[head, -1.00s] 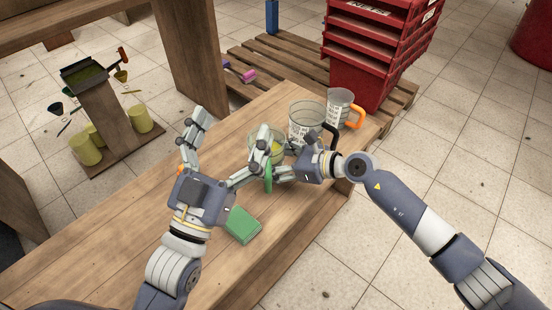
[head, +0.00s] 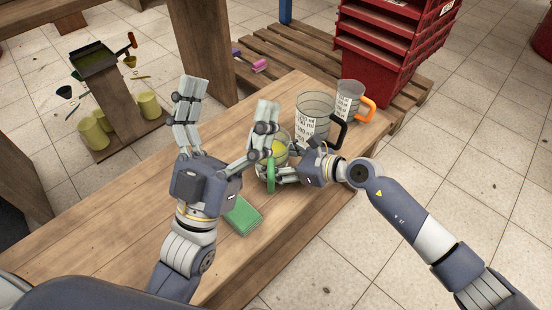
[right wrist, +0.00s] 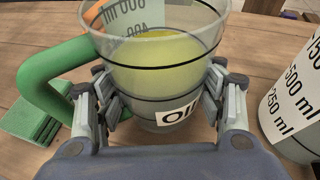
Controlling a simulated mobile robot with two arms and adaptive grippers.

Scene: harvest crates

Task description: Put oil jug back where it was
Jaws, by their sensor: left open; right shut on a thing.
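The oil jug (head: 278,147) is a clear measuring jug with a green handle and yellow liquid. My right gripper (head: 287,168) is shut on it from the right. In the right wrist view, the fingers grip both sides of the jug (right wrist: 155,85), whose "OIL" label is partly visible. It looks roughly upright; I cannot tell whether its base touches the table. My left gripper (head: 228,95) is open and empty, fingers pointing up. Its right finger stands in front of the jug and hides part of it.
A larger jug with a black handle (head: 312,112) and a jug with an orange handle (head: 347,103) stand behind it on the wooden table (head: 120,235). A green sponge (head: 243,215) lies in front. Red crates (head: 375,60) stand beyond. The table's left part is clear.

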